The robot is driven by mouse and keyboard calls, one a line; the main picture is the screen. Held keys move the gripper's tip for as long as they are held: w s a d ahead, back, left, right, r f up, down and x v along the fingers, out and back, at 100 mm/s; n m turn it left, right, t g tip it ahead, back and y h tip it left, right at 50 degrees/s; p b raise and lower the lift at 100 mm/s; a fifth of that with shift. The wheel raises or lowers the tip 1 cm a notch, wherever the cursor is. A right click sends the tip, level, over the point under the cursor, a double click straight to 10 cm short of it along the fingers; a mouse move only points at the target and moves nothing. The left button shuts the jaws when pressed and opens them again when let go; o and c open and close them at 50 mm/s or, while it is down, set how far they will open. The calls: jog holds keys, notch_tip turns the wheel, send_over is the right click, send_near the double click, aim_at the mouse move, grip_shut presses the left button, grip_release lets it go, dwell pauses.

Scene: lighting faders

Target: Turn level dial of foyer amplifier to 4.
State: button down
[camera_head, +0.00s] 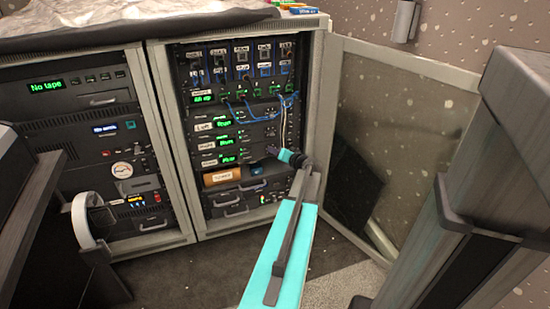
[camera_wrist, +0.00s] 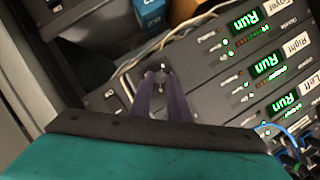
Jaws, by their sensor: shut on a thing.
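The foyer amplifier (camera_head: 228,160) is the lowest of three stacked units with green displays in the right rack. It also shows at the top of the wrist view, with a green "Run" display (camera_wrist: 247,18) and a "Foyer" label. My gripper (camera_head: 273,151) reaches the right part of its front. In the wrist view, my gripper's purple fingers (camera_wrist: 163,78) are shut on the small level dial (camera_wrist: 162,69). The fingers hide most of the dial, and its number marks cannot be read.
Amplifiers labelled Right (camera_head: 227,142) and Left (camera_head: 223,122) sit above. Blue cables (camera_head: 237,112) and a pale cable hang near the units. An orange box (camera_head: 221,176) and a blue box (camera_head: 257,170) lie just below. The open glass door (camera_head: 375,130) stands right of my arm.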

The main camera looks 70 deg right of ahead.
jog(key=shift+s+d+f+m+t+h+b, duration=0.2)
jog(key=shift+m+t+b, duration=0.55)
jog(key=shift+m, duration=1.2)
jog(key=shift+w+a+f+m+t+h+b, duration=0.1)
jog(key=shift+f+m+t+b, duration=0.25)
jog(key=shift+m+t, duration=1.1)
jog(key=shift+s+d+f+m+t+h+b, duration=0.2)
jog(key=shift+m+b, duration=0.45)
jog(key=shift+m, duration=1.85)
jog(key=shift+w+a, duration=0.1)
jog(key=c, duration=1.7)
grip_release()
jog(key=shift+o, duration=0.2)
jog(key=p+v, duration=0.3)
jog(key=v, duration=1)
jog(key=shift+s+a+f+p, duration=0.15)
jog(key=shift+s+f+p, duration=0.05)
jog(key=shift+s+p, duration=0.15)
